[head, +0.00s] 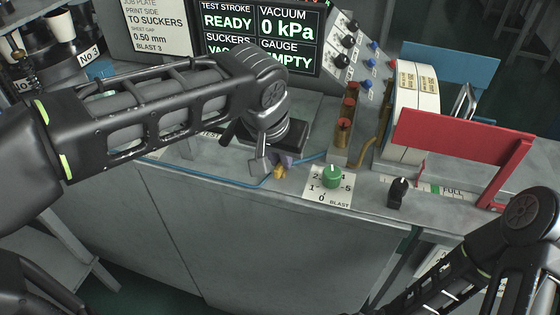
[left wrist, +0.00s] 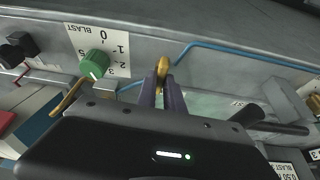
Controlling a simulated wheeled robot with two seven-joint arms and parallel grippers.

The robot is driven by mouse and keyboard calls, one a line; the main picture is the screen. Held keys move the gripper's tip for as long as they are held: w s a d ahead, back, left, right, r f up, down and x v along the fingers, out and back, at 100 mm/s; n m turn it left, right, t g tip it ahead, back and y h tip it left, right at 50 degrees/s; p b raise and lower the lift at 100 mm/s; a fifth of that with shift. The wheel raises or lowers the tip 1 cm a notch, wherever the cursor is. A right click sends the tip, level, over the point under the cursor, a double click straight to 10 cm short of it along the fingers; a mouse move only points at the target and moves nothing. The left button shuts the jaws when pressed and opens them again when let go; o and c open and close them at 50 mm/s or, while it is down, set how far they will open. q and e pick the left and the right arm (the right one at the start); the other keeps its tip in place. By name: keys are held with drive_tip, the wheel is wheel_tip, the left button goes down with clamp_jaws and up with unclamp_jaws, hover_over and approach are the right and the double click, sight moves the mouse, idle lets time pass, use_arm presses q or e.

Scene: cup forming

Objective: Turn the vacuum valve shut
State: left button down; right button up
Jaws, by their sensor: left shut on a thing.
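The vacuum valve shows as a small brass handle (head: 280,172) on the blue pipe along the bench's front edge. My left gripper (head: 284,160) points down at it and its fingers are shut on the handle. In the left wrist view, the brass handle (left wrist: 162,68) sticks out between the two purple-grey fingertips (left wrist: 161,92). The fingers and wrist hide part of the valve, so its exact angle cannot be told. My right arm is at the lower right of the head view; its gripper is out of the picture.
A green blast knob (head: 332,176) on a numbered plate sits just right of the valve. A black switch (head: 398,192) stands farther right. The screen (head: 262,38) reads vacuum 0 kPa. The blue pipe (head: 225,180) runs along the edge. A red panel (head: 465,148) rises at right.

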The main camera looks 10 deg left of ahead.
use_arm(q)
drive_tip(key=shift+n, duration=0.4)
drive_tip(key=c, duration=1.5)
unclamp_jaws()
drive_tip(key=shift+o, duration=0.2)
drive_tip(key=v, duration=0.7)
drive_tip(key=shift+r, duration=0.4)
drive_tip(key=shift+s+d, duration=0.15)
